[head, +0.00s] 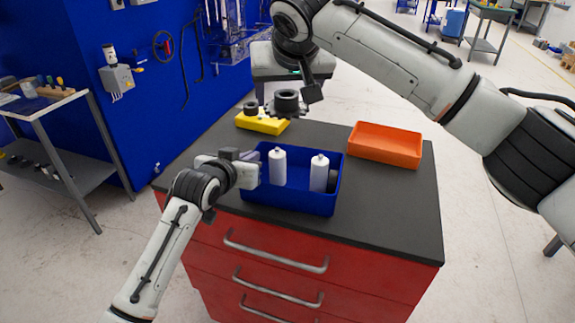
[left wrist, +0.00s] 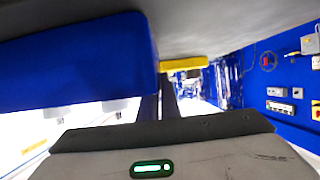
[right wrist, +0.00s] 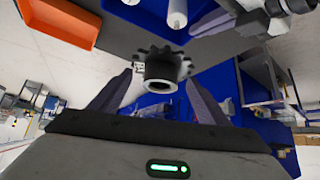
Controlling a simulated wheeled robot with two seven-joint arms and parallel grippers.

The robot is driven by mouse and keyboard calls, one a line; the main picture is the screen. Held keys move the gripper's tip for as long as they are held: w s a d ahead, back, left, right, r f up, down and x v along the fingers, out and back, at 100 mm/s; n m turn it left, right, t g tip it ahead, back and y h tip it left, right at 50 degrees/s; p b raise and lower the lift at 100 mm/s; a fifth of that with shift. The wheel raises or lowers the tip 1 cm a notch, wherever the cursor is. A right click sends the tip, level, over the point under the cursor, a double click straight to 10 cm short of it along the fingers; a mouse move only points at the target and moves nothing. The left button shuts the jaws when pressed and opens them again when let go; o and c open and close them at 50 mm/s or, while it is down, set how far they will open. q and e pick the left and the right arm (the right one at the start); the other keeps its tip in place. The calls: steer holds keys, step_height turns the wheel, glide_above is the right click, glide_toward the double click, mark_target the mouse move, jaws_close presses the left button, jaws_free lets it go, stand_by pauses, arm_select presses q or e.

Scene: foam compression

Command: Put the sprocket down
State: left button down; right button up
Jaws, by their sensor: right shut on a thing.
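A dark toothed sprocket (head: 287,101) with a round hub hangs at my right gripper above the far part of the dark tabletop, just right of a yellow block (head: 262,124). In the right wrist view the sprocket (right wrist: 160,68) sits between the two fingers of my right gripper (right wrist: 158,92), hub toward the camera. The right gripper is shut on it. Whether the sprocket touches anything below cannot be told. My left gripper (head: 248,168) is beside the left wall of the blue bin (head: 290,202); in the left wrist view its fingers (left wrist: 160,100) are close together with nothing seen between.
White bottles (head: 278,167) stand in the blue bin. An orange tray (head: 386,147) lies at the right of the tabletop (head: 395,215), on a red drawer cabinet. A small dark part (head: 250,107) sits on the yellow block. The tabletop's front right is clear.

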step_height(320, 180, down, 9)
stand_by(0.4)
steer(key=shift+r, duration=0.1)
steer(key=shift+f, duration=0.6)
steer(key=o, duration=1.4)
steer(key=shift+o, duration=0.2)
steer(key=shift+d, duration=0.1)
steer(key=v, duration=1.3)
steer(key=shift+w+r, duration=0.25)
steer(key=shift+w, duration=0.1)
